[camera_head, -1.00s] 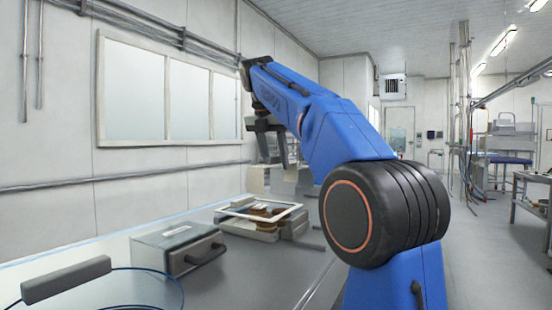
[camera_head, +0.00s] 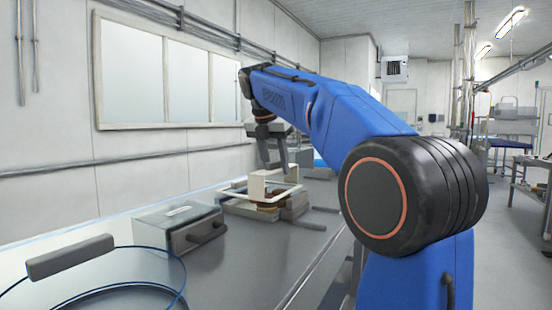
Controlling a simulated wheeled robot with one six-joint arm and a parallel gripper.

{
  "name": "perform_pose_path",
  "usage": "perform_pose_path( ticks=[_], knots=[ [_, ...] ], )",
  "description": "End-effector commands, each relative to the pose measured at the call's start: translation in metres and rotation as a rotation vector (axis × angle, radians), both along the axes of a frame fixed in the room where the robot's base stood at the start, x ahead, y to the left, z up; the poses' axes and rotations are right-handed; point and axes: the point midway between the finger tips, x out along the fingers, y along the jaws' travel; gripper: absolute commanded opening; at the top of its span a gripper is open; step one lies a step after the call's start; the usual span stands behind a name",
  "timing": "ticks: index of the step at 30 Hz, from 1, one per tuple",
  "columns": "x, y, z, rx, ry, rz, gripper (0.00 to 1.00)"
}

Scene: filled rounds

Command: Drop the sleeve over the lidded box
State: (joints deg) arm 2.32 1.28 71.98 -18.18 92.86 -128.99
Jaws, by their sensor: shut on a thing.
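My gripper (camera_head: 274,166) points down over the bench at the end of my blue arm. It is shut on a cream, open-sided piece (camera_head: 257,187), which looks like the sleeve. The sleeve is just above or at a low stack with a white-framed top (camera_head: 288,194) and brown contents. From this angle I cannot tell whether they touch. This stack may be the lidded box, but the sleeve and frame partly hide it.
A grey case (camera_head: 178,230) with a dark handle and a label on top stands nearer on the bench (camera_head: 255,262). A basket-like thing with a grey grip (camera_head: 70,257) and blue wire is at the front left. The wall lies behind.

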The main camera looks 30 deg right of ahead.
Motion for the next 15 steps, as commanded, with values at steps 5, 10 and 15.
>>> perform_pose_path(
  ticks=[5,10,15],
  knots=[
    [0.000,0.000,-0.013,0.000,0.000,0.001,0.18],
    [0.000,0.000,-0.025,0.000,0.000,0.001,0.18],
    [0.000,0.000,-0.038,0.000,0.001,0.000,0.18]
  ],
)
